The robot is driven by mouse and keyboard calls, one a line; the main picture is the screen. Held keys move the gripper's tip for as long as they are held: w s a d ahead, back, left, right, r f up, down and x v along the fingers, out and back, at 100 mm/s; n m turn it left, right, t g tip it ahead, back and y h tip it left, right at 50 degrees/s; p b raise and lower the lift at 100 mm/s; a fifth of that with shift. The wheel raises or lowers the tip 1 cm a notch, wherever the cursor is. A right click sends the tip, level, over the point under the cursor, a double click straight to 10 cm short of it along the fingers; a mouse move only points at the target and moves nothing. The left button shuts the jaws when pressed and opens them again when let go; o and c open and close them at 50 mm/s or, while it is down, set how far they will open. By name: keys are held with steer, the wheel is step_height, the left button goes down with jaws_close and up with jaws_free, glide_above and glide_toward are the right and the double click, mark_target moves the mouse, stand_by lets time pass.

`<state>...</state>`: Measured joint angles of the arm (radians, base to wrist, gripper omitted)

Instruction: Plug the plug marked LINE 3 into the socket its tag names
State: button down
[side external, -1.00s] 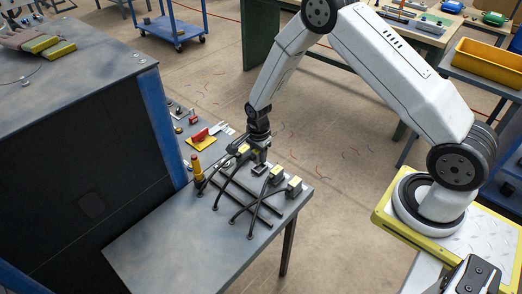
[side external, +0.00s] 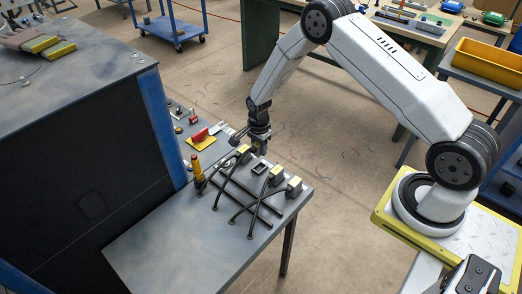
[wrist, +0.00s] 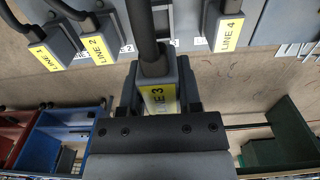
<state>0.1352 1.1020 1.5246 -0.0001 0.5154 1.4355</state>
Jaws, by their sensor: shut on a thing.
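My gripper (side external: 261,150) is shut on the LINE 3 plug and hangs over the far edge of the grey bench. In the wrist view, the LINE 3 plug (wrist: 158,97), a grey block with a yellow tag and a thick black cable, sits between the jaws. The LINE 1 plug (wrist: 52,50), LINE 2 plug (wrist: 98,44) and LINE 4 plug (wrist: 226,30) stand in the row around it. An empty dark socket (side external: 259,168) shows among yellow-tagged plugs in the side view. Small number labels, 2 and 3, show beside the row. The held plug's lower end is hidden.
Black cables (side external: 232,190) cross on the bench top (side external: 180,235). A yellow-handled tool (side external: 197,168) stands left of the row. A red and yellow item (side external: 201,140) lies behind. The front of the bench is clear.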

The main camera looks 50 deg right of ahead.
glide_above(259, 169)
steer(key=shift+s+f, duration=0.1)
steer(key=shift+f, duration=2.65)
steer(key=shift+f, duration=1)
stand_by(1.0)
steer(key=shift+r, duration=0.45)
steer(key=shift+f, duration=0.6)
stand_by(1.1)
steer(key=shift+r, duration=0.1)
stand_by(0.9)
